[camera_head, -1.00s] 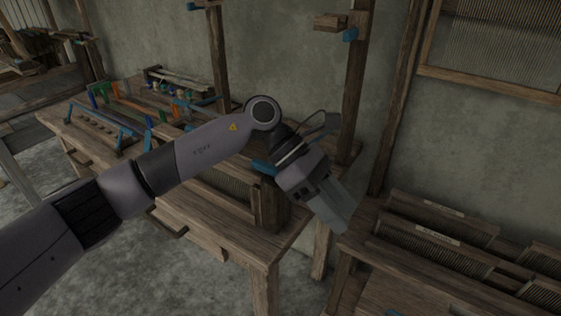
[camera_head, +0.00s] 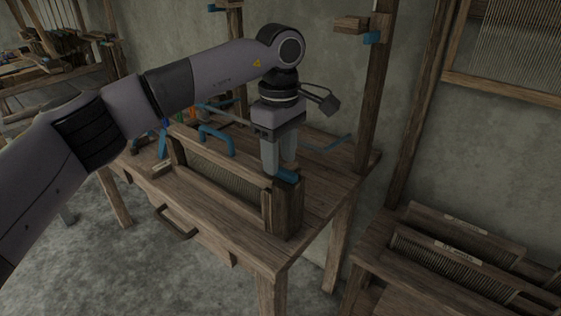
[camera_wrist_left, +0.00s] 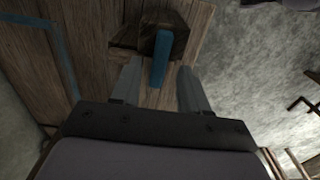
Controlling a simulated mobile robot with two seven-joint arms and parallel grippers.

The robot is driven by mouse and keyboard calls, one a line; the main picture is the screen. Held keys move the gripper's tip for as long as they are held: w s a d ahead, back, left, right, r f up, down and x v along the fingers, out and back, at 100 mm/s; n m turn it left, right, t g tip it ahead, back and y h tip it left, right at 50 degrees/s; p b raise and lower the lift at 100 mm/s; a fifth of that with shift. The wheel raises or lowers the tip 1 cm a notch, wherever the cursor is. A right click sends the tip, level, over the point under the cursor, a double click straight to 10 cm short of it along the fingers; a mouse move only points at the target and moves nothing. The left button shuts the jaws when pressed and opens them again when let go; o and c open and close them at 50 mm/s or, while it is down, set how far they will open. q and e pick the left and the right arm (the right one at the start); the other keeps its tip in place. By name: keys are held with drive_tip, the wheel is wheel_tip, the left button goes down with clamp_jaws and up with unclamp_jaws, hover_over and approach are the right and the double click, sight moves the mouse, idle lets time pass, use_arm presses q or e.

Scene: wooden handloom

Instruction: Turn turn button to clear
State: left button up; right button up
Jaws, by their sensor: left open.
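The turn button looks like the small blue bar (camera_head: 287,177) on top of a dark wooden post (camera_head: 286,212) at the right end of a reed frame on the table. My left gripper (camera_head: 279,168) points down, right at the bar, with its fingers open. In the left wrist view the blue bar (camera_wrist_left: 161,55) runs lengthwise from the post's top (camera_wrist_left: 178,38) toward the space between the two open fingers (camera_wrist_left: 158,78). I cannot tell whether either finger touches it. My right gripper is not in view.
The reed frame (camera_head: 222,160) with a blue handle (camera_head: 216,138) stands on the wooden table (camera_head: 325,160). A table upright (camera_head: 374,90) rises behind on the right. A rack of reeds (camera_head: 450,262) stands at the lower right. The tabletop right of the post is mostly clear.

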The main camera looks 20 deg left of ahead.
use_arm(q)
drive_tip(key=shift+f, duration=1)
clamp_jaws()
